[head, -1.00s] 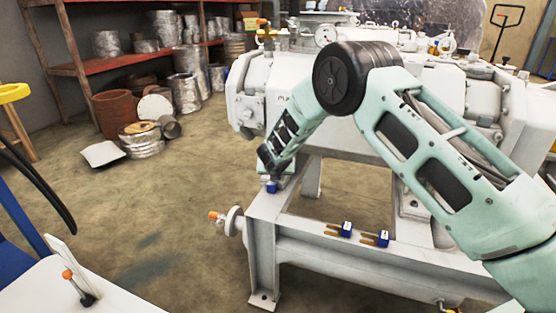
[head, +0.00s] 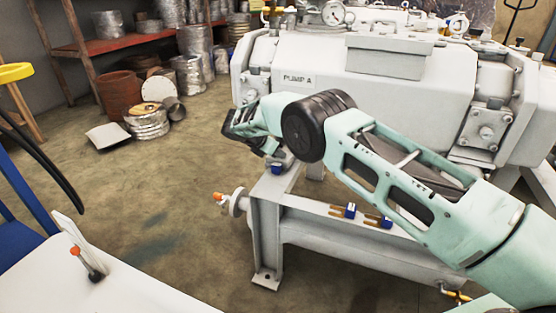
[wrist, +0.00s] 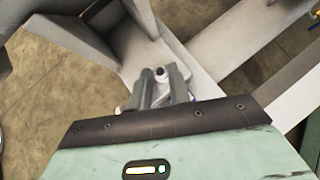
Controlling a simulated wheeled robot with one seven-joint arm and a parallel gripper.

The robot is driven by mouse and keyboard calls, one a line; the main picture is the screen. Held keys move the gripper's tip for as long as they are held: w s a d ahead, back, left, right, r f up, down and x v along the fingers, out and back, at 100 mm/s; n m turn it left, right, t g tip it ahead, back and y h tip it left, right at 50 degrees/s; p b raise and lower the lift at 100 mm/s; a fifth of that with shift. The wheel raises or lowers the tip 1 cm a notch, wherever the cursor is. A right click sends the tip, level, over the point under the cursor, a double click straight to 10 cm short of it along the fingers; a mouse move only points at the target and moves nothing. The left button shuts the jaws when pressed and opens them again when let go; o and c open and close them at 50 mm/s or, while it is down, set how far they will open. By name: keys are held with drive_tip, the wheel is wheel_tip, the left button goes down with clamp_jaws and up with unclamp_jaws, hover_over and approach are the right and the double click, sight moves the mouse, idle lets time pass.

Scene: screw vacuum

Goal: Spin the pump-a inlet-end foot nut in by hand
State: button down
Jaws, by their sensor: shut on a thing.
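Pump A (head: 370,95) is a large white housing with its name on the side, above a white steel frame (head: 262,215). My gripper (head: 276,166) is at the left end of the frame, pointing down at its top, below the pump's left end. In the wrist view, my gripper's two grey fingers (wrist: 160,82) are close together around a small dark round-topped part (wrist: 160,72), which appears to be the foot nut on its stud. The fingers hide most of it. Its thread and seating cannot be seen. A small blue part (head: 277,169) shows at the fingertips in the head view.
A white surface (head: 110,285) is at lower left.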

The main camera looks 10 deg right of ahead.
drive_tip(key=shift+w+m+g+h+b, duration=0.25)
drive_tip(key=shift+m+g+b, duration=0.35)
drive_tip(key=shift+b, duration=0.9)
drive_tip(key=shift+r+m+b, duration=0.2)
drive_tip(key=shift+m+b, duration=0.1)
drive_tip(key=shift+b, duration=0.1)
drive_tip(key=c, duration=1.3)
unclamp_jaws()
drive_tip(key=shift+s+f, duration=0.1)
wheel_tip(320, 180, up, 10)
drive_tip(key=p, duration=0.4)
